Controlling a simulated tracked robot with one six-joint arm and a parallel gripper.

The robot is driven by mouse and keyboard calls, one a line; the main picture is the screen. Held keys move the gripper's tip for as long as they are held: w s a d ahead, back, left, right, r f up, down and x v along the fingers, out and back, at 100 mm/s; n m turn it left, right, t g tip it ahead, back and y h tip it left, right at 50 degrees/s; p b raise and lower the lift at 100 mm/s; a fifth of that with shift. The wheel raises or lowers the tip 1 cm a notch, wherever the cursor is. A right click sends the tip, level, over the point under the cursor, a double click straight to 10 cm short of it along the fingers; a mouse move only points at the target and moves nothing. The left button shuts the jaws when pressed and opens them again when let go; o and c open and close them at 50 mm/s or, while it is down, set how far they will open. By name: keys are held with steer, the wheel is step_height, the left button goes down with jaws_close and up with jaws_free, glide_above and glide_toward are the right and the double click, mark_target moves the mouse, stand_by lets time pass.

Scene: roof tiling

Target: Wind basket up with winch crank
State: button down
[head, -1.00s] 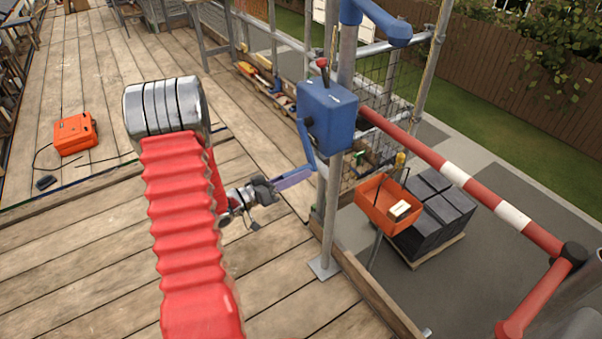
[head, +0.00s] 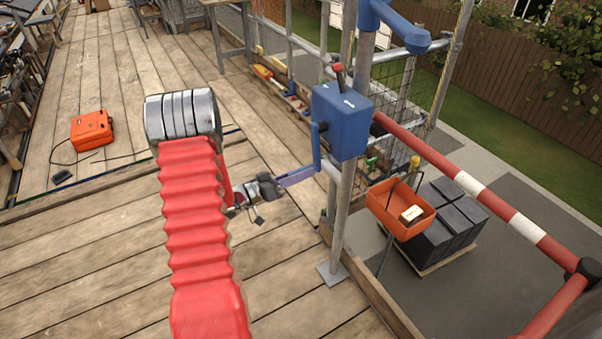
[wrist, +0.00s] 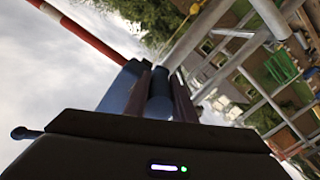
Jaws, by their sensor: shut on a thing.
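The winch is a blue box (head: 342,122) on a grey scaffold pole, with a red-knobbed lever on top. Its blue crank (head: 316,146) hangs down on the box's left side. My gripper (head: 311,171) reaches in from the left and is shut on the crank's handle at the lower end. In the wrist view the blue handle (wrist: 160,92) sits between the two dark fingers. The orange basket (head: 388,196) is outside the platform edge, under a yellow hook (head: 414,162), with a small pale-labelled block inside. The rope between winch and basket is hard to make out.
A red-and-white rail (head: 462,186) crosses at the right. Dark stacked tiles (head: 462,207) stand on a pallet below, behind the basket. A toe board (head: 372,285) edges the planks. An orange case (head: 92,130) lies at the left; the near planks are clear.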

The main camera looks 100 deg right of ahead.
steer(key=c, duration=1.5)
jaws_free()
steer(key=shift+w, duration=0.15)
steer(key=v, duration=1.3)
steer(key=shift+w+a, duration=0.15)
steer(key=shift+w, duration=0.05)
